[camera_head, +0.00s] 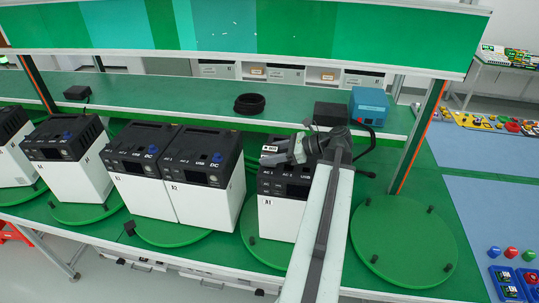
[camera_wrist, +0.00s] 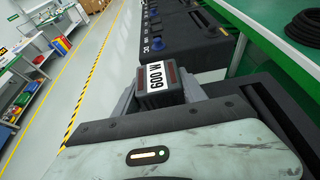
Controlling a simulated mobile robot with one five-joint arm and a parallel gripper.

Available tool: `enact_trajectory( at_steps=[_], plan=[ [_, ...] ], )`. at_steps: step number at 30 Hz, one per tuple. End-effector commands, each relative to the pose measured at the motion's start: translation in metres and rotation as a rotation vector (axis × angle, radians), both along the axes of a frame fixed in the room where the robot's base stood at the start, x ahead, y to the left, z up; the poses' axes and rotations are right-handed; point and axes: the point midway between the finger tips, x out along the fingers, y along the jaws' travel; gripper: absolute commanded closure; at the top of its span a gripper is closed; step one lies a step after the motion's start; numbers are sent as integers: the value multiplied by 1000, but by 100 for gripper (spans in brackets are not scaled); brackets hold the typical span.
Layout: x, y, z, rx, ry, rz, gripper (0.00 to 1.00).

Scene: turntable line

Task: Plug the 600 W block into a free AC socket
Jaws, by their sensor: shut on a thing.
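My gripper (camera_head: 292,152) is shut on the 600 W block (camera_wrist: 162,84), a dark block with a white "600 W" label. In the wrist view it sits between the grey jaws. The socket openings are too small to make out.
More white-and-black power units (camera_head: 200,190) stand to the left on green turntables. An empty turntable (camera_head: 400,245) with pegs is at right. The shelf behind holds a black coil (camera_head: 249,104), a black box (camera_head: 331,114) and a blue box (camera_head: 369,104). A green panel hangs above.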

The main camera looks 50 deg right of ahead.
Motion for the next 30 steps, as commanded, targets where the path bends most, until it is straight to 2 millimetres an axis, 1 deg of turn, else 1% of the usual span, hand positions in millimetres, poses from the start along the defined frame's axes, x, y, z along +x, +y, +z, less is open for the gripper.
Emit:
enact_trajectory(
  at_steps=[12, 13, 14, 15, 25, 28, 30],
  plan=[
    [0, 0, -9, 1, -2, -1, 100],
    [0, 0, -8, 1, -2, -1, 46],
    [0, 0, -7, 1, -2, -1, 37],
    [0, 0, -7, 0, -1, -1, 26],
    [-2, -2, -7, 0, 1, -1, 26],
    [-10, -7, -1, 0, 1, -3, 26],
    [-21, -14, 6, 0, 1, -4, 26]
  ],
)
